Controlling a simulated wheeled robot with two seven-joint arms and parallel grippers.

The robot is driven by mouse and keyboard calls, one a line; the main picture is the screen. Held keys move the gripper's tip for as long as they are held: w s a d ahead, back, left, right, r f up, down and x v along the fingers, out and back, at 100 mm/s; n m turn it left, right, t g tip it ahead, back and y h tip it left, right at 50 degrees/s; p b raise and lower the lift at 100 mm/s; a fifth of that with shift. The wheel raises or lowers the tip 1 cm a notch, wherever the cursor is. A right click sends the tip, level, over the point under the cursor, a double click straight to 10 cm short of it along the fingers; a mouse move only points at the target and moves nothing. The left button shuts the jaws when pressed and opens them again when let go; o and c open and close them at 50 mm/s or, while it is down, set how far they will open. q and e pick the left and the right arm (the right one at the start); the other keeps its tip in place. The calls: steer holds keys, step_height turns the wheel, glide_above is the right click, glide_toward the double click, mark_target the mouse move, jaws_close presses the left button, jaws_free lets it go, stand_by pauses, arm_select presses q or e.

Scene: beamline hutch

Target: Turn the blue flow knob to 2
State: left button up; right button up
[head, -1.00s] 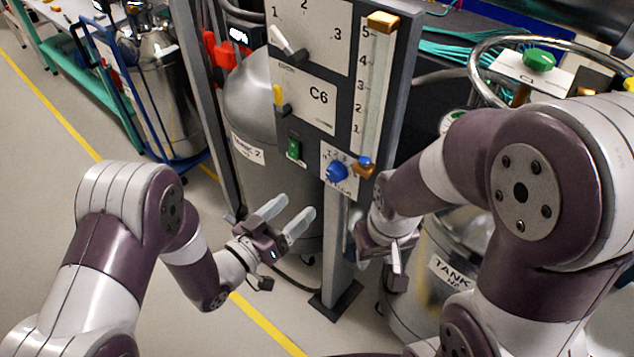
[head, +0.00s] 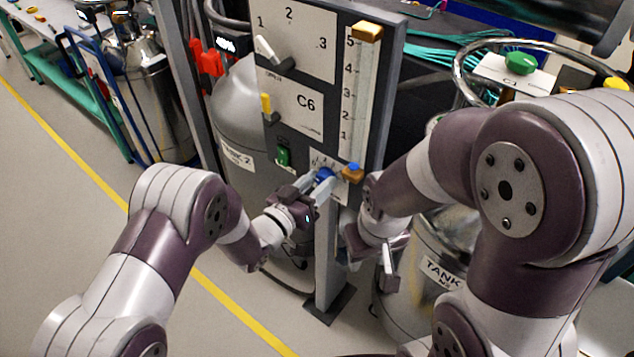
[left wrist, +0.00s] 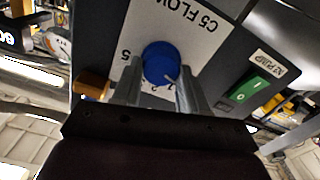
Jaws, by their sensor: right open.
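The blue flow knob (head: 324,174) sits on a white dial plate low on the grey panel. It shows large in the left wrist view (left wrist: 160,63), where the plate's "C5 FLOW" label is upside down. A pale mark on the knob's rim points toward partly hidden small digits; I cannot read which one it meets. My left gripper (head: 314,184) is at the knob, one finger on each side of it in the left wrist view (left wrist: 160,82). I cannot tell whether the fingers touch it. My right gripper (head: 371,262) is open and empty, below and right of the panel.
A brass block with a blue top (head: 352,172) sits close right of the knob. A green switch (head: 283,153), a yellow lever (head: 267,106) and a white-handled lever (head: 265,48) are on the same panel. Metal tanks stand behind the post (head: 326,245).

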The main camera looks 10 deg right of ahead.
arm_select(q)
steer(key=shift+c, duration=0.5)
steer(key=m+b, duration=0.2)
steer(key=shift+f+m, duration=0.2)
steer(key=shift+m, duration=0.2)
steer(key=shift+s+d+m+b, duration=0.1)
steer(key=shift+s+m+b, duration=0.05)
steer(key=shift+m+b, duration=2)
steer(key=shift+s+d+m+b, duration=0.1)
steer(key=shift+m+b, duration=1.7)
steer(key=shift+m, duration=0.55)
steer(key=shift+r, duration=0.1)
